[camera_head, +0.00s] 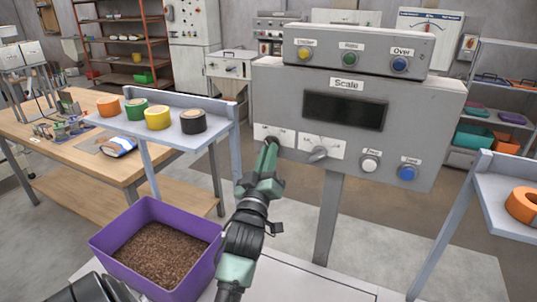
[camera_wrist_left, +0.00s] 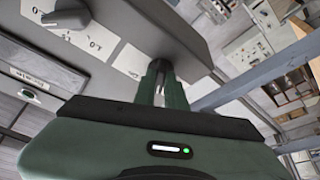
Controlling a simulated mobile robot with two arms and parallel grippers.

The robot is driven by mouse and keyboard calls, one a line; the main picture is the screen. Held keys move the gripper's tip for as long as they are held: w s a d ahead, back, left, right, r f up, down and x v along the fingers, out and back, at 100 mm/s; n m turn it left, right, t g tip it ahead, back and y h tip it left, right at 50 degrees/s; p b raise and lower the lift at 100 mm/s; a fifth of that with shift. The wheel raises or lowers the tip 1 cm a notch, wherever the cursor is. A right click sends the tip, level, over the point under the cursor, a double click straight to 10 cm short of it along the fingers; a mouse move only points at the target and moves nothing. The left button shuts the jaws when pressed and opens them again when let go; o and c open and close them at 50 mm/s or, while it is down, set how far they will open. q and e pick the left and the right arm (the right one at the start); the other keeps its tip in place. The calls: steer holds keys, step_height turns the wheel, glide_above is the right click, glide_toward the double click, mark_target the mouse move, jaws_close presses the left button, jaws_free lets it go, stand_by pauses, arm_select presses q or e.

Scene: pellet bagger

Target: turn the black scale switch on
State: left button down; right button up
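The grey scale unit (camera_head: 455,110) stands on a post and has a dark display (camera_head: 345,111). On its lower left is a white plate (camera_head: 260,131) with the black scale switch, mostly hidden behind my fingertips. My left gripper (camera_head: 270,148) reaches up to this plate from below, its tips at the switch. In the left wrist view the two fingers (camera_wrist_left: 162,72) point at the panel with a narrow gap between them. Whether they touch or grip the switch is not clear. A grey knob (camera_head: 318,154) sits on the plate to the right. My right gripper is not in view.
A white button (camera_head: 370,163) and a blue button (camera_head: 407,172) are right of the knob. A purple bin (camera_head: 205,263) of brown pellets stands below left. A small shelf (camera_head: 222,122) with several coloured rolls is left; an orange roll (camera_head: 523,205) lies at right.

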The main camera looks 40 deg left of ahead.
arm_select(q)
steer(key=shift+m, duration=0.5)
steer(key=shift+s+a+m+t+h+p, duration=0.15)
steer(key=shift+m+t+h+p, duration=0.35)
steer(key=shift+m+h, duration=1.55)
steer(key=shift+a+m+t+h+p, duration=0.3)
steer(key=shift+m+h+p, duration=0.35)
steer(key=shift+m, duration=2.7)
steer(key=shift+s+a+m+t+h+p, duration=0.15)
steer(key=shift+m+t+h+p, duration=0.3)
steer(key=shift+m+h, duration=1.65)
steer(key=shift+w+m+y, duration=0.1)
steer(key=shift+m+y, duration=0.5)
steer(key=shift+m, duration=0.2)
steer(key=c, duration=1.5)
jaws_free()
steer(key=shift+o, duration=0.2)
